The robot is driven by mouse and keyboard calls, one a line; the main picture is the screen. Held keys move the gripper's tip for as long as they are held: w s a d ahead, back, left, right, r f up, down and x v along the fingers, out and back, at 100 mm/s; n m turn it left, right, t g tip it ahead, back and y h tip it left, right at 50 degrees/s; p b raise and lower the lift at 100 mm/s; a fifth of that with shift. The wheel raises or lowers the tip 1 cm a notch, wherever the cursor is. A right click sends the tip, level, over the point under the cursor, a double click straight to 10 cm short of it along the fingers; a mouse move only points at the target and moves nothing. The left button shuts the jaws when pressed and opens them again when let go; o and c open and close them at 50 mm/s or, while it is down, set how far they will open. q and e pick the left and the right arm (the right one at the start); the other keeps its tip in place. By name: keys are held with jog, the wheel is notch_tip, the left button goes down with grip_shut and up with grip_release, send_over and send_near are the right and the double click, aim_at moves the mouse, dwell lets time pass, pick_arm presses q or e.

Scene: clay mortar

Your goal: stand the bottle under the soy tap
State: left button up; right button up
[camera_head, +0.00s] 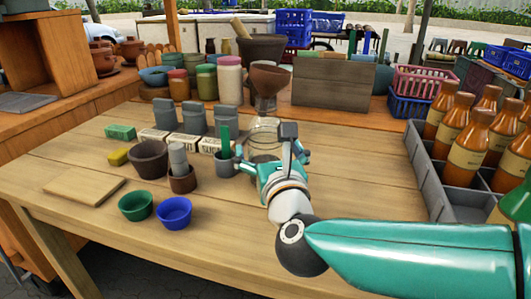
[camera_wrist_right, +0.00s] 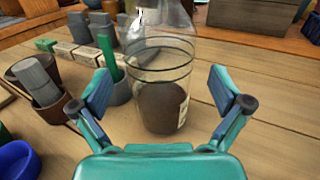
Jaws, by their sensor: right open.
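A clear glass bottle (camera_head: 264,138) stands on the wooden table, partly hidden by my right gripper in the head view. In the right wrist view the bottle (camera_wrist_right: 160,95) shows dark brown in its lower part and a pale label at its side. My right gripper (camera_wrist_right: 163,92) is open, with one finger on each side of the bottle and gaps to the glass. It also shows in the head view (camera_head: 268,158). A brown funnel shape (camera_head: 270,78) shows above the bottle. I cannot make out a soy tap. My left gripper is not in view.
A grey cup (camera_head: 225,166) with a green stick stands close left of the bottle. Green (camera_head: 135,205) and blue (camera_head: 174,212) bowls are at the front left. A crate (camera_head: 422,160) of orange-brown bottles is at the right. Bare table lies right of the gripper.

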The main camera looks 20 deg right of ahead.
jog(key=shift+w+d, duration=0.15)
jog(key=shift+w, duration=1.2)
jog(key=c, duration=1.6)
